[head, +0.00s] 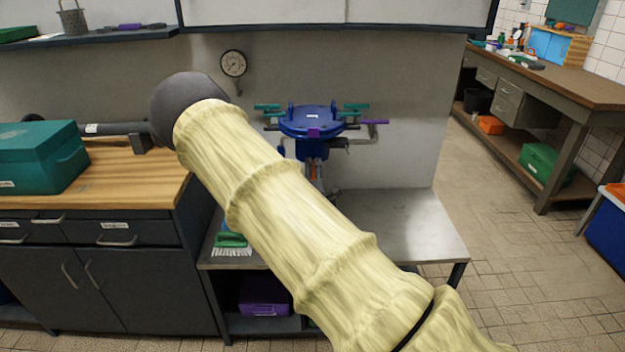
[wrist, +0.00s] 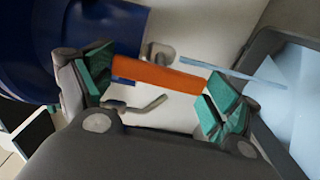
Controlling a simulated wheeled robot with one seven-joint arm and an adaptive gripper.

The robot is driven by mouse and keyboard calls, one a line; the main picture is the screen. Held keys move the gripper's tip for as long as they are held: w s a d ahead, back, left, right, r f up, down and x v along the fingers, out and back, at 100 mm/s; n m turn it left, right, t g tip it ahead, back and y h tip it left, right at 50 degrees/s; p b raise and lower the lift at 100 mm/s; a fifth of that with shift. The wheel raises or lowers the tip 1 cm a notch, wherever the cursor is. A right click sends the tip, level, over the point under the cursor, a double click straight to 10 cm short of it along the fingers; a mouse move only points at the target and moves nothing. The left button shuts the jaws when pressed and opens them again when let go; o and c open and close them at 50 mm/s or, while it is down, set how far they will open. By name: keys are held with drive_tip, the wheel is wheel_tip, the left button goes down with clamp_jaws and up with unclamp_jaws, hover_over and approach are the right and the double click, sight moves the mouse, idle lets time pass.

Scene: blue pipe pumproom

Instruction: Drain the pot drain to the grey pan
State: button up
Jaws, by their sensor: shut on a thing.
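The blue pot (head: 311,124) with a bolted lid and teal clamps stands against the wall in the head view; its blue body (wrist: 75,40) fills the upper left of the wrist view. My gripper (wrist: 160,76), with teal pads, is shut on the orange drain handle (wrist: 165,74), which spans between its fingers. A thin light blue stream (wrist: 225,68) runs from near the grey outlet (wrist: 158,53) to the grey pan (wrist: 268,45). The pan holds light blue liquid (wrist: 292,85). In the head view my arm hides the gripper and the pan.
A steel bench (head: 425,225) stands under the pot, with a green brush (head: 231,240) on its left. A wooden counter with a teal box (head: 40,157) is at left. A pressure gauge (head: 233,64) hangs on the wall.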

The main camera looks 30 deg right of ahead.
drive_tip(key=shift+n, duration=0.4)
drive_tip(key=o, duration=0.8)
drive_tip(key=v, duration=1.2)
drive_tip(key=shift+s, duration=0.1)
drive_tip(key=shift+f, duration=0.1)
